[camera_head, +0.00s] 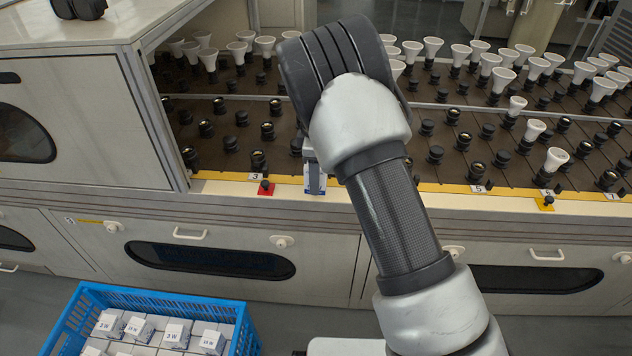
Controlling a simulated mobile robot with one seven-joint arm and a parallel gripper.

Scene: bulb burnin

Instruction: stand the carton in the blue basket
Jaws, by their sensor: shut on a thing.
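A small white and blue carton (315,183) is at the yellow front edge of the rack, just right of the label "3". My gripper (311,160) is shut on its upper part. My own wrist and forearm hide most of the gripper. I cannot tell whether the carton touches the ledge. The blue basket (168,299) is at the lower left, on the floor side of the bench, well apart from my gripper. Several white cartons stand in it, and its near part is cut off by the frame.
The rack (350,190) behind carries rows of black sockets, several holding white bulbs (557,158). Cabinet handles (190,235) stick out below. A cabinet wall (80,110) rises at left.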

